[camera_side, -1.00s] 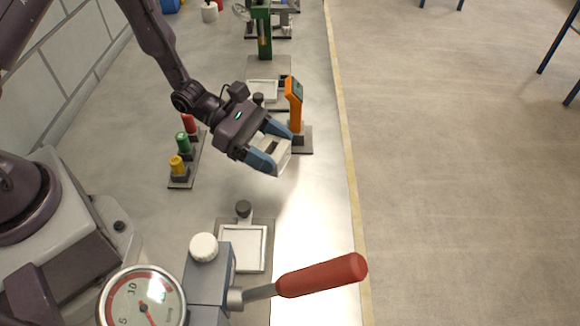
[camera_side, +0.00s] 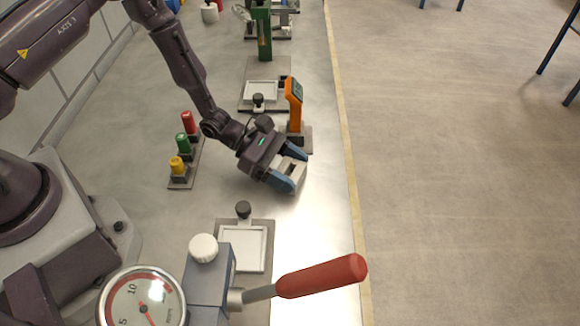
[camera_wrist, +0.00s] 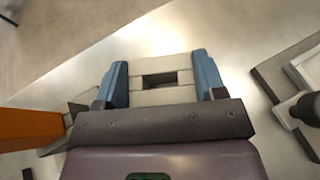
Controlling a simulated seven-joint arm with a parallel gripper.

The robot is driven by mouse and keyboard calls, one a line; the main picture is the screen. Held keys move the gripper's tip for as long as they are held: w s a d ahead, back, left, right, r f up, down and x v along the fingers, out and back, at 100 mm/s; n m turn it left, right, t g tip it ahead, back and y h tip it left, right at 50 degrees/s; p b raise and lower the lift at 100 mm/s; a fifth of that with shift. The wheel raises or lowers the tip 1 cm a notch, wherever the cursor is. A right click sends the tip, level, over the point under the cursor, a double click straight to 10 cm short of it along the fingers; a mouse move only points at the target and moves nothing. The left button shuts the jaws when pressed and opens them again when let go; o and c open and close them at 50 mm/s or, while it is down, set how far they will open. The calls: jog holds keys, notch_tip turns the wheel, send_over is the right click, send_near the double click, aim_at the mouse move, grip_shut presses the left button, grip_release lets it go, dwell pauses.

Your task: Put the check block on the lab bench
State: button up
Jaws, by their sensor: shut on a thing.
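The check block (camera_side: 289,171) is a pale off-white block with a dark rectangular slot in its middle. It also shows in the wrist view (camera_wrist: 150,67), between the two blue fingers. My gripper (camera_side: 291,169) is shut on it, one finger on each side; it also shows in the wrist view (camera_wrist: 163,82). The block is low over or on the lab bench (camera_side: 320,205), near its right edge. I cannot tell whether its underside touches the bench.
An orange handheld device (camera_side: 294,103) stands on a dark base just behind my gripper. A framed white tray plate (camera_side: 243,248) lies in front, beside a red-handled lever (camera_side: 322,275). Red, green and yellow knobs (camera_side: 182,143) stand at left. The bench right of my gripper is clear.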

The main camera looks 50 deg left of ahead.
jog(key=o, duration=1.1)
jog(key=shift+a+r, duration=0.1)
jog(key=shift+r, duration=0.05)
jog(key=v, duration=1.2)
jog(key=s+d+r+m+g+y, duration=0.1)
jog(key=s+r+m+g+y, duration=0.15)
jog(key=r+m, duration=0.5)
jog(key=s+d+r+m+g+y, duration=0.1)
jog(key=s+r+m+g+y, duration=0.1)
jog(key=s+r+m, duration=0.5)
jog(key=s+a+r+m+t+y, duration=0.2)
jog(key=s+r+m+y, duration=0.1)
jog(key=r, duration=0.4)
jog(key=s+a+r+m+t+y, duration=0.3)
jog(key=s+r+m+y, duration=0.1)
jog(key=r, duration=0.3)
jog(key=shift+m+y, duration=0.45)
